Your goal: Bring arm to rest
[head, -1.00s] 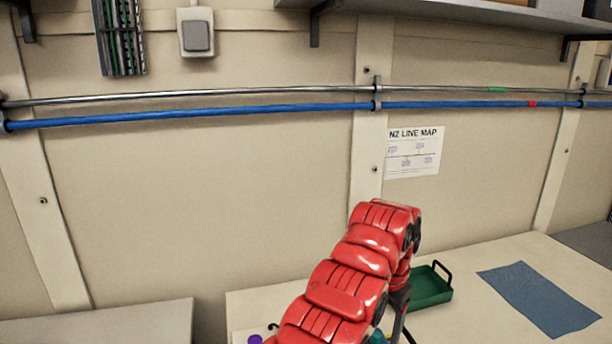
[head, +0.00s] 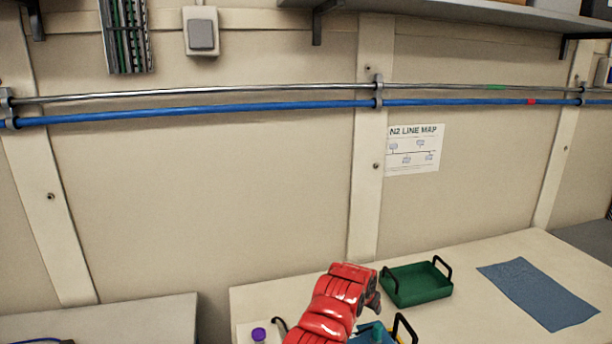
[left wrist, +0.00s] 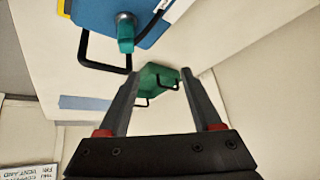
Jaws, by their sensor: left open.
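My left arm (head: 330,307), red and segmented, reaches up from the bottom of the head view over the near part of the table. Its gripper is not clearly seen there. In the left wrist view my left gripper (left wrist: 160,78) is open, with its two dark fingers spread and nothing held between them. Beyond the fingertips lies a green tray (left wrist: 161,77), which also shows in the head view (head: 417,288) to the right of the arm. My right gripper is in neither view.
A blue tray (left wrist: 95,17) holds a teal-tipped item (left wrist: 126,36). A purple-capped bottle (head: 259,335) stands left of my arm. A blue-grey mat (head: 537,292) lies at right on the table. Blue and silver pipes (head: 220,107) cross the wall behind.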

